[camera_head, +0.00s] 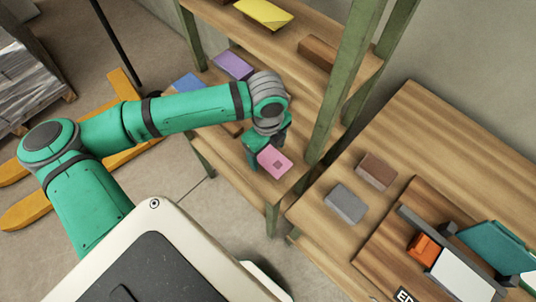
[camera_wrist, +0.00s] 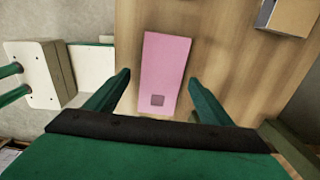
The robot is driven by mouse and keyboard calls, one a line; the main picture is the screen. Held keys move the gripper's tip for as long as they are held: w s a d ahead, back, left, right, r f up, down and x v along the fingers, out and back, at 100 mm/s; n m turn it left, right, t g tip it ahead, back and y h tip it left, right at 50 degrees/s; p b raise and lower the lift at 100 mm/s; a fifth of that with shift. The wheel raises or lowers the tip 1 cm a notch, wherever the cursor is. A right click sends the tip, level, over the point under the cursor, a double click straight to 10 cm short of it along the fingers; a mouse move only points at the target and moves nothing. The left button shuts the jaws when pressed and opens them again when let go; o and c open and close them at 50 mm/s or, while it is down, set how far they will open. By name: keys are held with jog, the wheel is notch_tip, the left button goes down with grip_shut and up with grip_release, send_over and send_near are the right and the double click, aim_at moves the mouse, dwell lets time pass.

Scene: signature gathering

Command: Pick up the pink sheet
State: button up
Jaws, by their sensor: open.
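The pink sheet (camera_head: 275,162) lies flat on a wooden shelf, right by my gripper (camera_head: 258,152) in the head view. In the wrist view the pink sheet (camera_wrist: 165,72) is a long rectangle with a small darker square near its near end. My gripper (camera_wrist: 158,85) is open, with one green finger on each side of the sheet's near part. The fingers look apart from the sheet's edges. I cannot tell how high the fingertips are above the shelf.
The shelf (camera_head: 290,190) has a green post (camera_head: 335,95) just right of the sheet. Purple (camera_head: 234,65) and blue (camera_head: 188,84) items lie farther along it. A yellow sheet (camera_head: 263,13) is on the upper shelf. A table at right holds a grey block (camera_head: 346,203) and a brown block (camera_head: 376,170).

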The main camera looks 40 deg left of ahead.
jog(key=shift+d, duration=0.1)
jog(key=shift+c, duration=0.6)
jog(key=shift+w, duration=0.1)
jog(key=c, duration=1)
